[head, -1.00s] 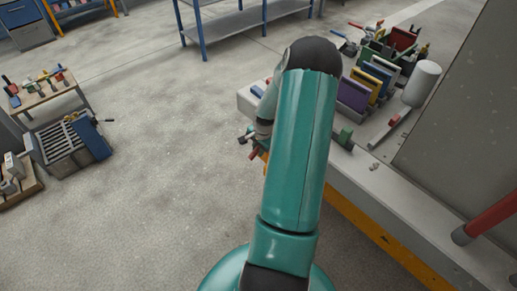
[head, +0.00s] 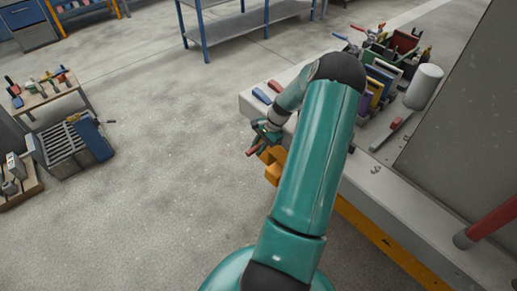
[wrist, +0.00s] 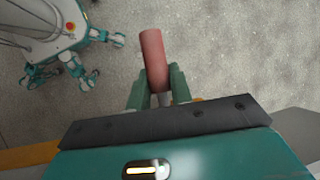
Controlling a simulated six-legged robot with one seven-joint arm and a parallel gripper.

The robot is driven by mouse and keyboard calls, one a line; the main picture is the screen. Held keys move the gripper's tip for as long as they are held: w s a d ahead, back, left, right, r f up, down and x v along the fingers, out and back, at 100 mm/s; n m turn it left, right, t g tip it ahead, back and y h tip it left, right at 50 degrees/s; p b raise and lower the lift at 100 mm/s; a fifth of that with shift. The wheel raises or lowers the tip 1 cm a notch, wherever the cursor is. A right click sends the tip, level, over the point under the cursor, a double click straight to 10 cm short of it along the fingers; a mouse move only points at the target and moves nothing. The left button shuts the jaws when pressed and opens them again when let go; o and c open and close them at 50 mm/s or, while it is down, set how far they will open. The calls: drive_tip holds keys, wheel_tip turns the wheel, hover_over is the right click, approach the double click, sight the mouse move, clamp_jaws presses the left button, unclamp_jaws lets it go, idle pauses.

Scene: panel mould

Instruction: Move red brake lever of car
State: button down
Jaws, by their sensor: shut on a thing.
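The red lever (wrist: 153,55) shows in the wrist view as a red cylindrical grip with a pale shaft below it. My gripper (wrist: 158,82) is shut on it, with one green finger on each side. In the head view my gripper (head: 263,135) is just off the near-left end of the grey bench, and a small piece of the red lever (head: 253,149) shows at its tip. The lever's lower end and mounting are hidden by my gripper and wrist.
The grey bench (head: 420,228) with an orange-yellow lower edge runs along the right. Coloured panels (head: 383,80), a white cylinder (head: 423,87) and a thick red bar (head: 492,222) are there. A blue-grey crate (head: 72,145) stands at left. The middle floor is open.

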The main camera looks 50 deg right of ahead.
drive_tip(key=shift+r+y, duration=0.35)
drive_tip(key=shift+y, duration=0.05)
drive_tip(key=c, duration=1.3)
unclamp_jaws()
drive_tip(key=shift+o, duration=0.2)
drive_tip(key=v, duration=1.4)
